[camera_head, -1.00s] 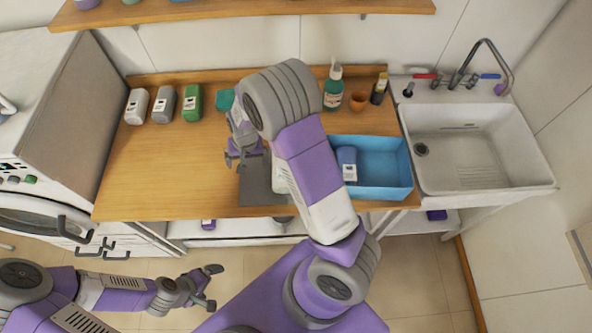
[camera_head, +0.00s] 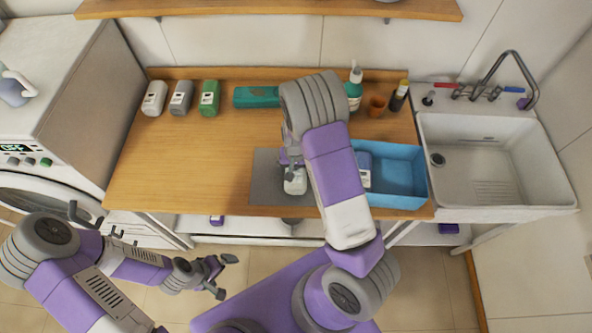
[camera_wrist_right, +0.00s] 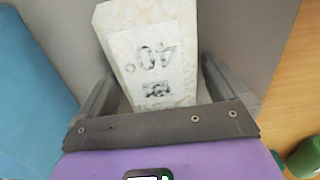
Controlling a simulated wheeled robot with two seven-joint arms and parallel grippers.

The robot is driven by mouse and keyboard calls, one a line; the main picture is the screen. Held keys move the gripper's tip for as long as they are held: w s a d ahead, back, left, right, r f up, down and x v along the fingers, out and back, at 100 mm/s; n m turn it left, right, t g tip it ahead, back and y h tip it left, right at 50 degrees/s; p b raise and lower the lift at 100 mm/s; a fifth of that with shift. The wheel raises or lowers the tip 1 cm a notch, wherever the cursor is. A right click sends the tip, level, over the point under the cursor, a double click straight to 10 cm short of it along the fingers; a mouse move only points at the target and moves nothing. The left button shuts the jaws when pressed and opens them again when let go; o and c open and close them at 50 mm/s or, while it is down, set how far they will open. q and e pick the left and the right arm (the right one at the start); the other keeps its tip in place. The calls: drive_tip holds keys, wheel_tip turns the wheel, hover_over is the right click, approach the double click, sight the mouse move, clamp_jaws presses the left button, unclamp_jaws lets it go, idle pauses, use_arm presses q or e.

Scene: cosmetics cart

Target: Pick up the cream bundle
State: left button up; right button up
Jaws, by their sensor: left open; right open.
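The cream bundle (camera_head: 295,184) lies on the grey mat (camera_head: 265,185) on the wooden counter, partly hidden by my right arm in the head view. In the right wrist view the bundle (camera_wrist_right: 148,30) is a cream block with a white label reading "40°". My right gripper (camera_head: 290,165) is over the bundle. In the right wrist view its open fingers (camera_wrist_right: 155,90) stand on both sides of the bundle's near end, with gaps visible. My left gripper (camera_head: 220,276) is open and empty, in front of the counter, away from the bundle.
A blue bin (camera_head: 405,201) holding a blue bottle (camera_head: 365,178) stands right of the mat. White, grey and green bottles (camera_head: 209,98), a teal item (camera_head: 256,97) and a pump bottle (camera_head: 354,90) stand at the back. The counter's left part is clear. A sink (camera_head: 490,150) is right.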

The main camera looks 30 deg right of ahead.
drive_tip(key=shift+c, duration=0.2)
drive_tip(key=shift+r, duration=0.1)
drive_tip(key=c, duration=1.1)
wheel_tip(320, 180, up, 10)
drive_tip(key=shift+p, duration=0.55)
drive_tip(key=shift+c, duration=0.2)
